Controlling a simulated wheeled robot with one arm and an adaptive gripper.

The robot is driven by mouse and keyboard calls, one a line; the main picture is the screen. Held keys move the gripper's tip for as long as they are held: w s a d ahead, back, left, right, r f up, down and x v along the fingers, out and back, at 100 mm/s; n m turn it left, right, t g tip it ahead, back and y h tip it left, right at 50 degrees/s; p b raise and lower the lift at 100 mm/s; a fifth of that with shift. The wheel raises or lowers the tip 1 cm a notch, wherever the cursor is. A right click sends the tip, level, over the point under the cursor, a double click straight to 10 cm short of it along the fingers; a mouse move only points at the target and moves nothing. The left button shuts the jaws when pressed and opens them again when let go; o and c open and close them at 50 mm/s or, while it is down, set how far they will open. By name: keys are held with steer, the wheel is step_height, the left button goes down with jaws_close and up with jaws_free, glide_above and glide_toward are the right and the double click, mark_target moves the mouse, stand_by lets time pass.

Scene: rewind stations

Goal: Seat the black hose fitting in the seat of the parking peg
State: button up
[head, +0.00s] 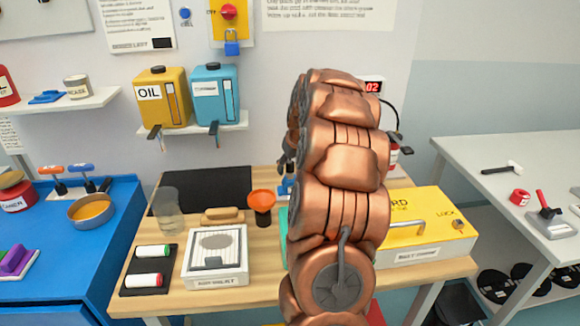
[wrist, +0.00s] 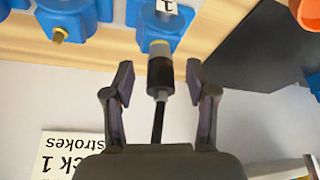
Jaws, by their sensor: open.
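The black hose fitting (wrist: 160,75) shows in the wrist view as a dark cylinder with a grey collar and a black hose running from its lower end. Its upper end meets the front of a blue block (wrist: 158,22) labelled 1; I cannot tell whether it is joined or only in front of it. My gripper (wrist: 160,75) is open, one finger on each side of the fitting with a gap to both. In the head view my copper arm hides the gripper and fitting. I cannot make out the parking peg for certain.
Another blue block (wrist: 64,20) with a brass nipple (wrist: 59,35) stands left in the wrist view. In the head view an orange funnel (head: 262,204), a yellow case (head: 418,222) and a white framed box (head: 215,258) stand on the wooden table (head: 180,298).

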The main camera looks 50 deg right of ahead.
steer(key=shift+w+d+f, duration=0.1)
steer(key=shift+w+f, duration=0.15)
steer(key=shift+f, duration=0.4)
jaws_close()
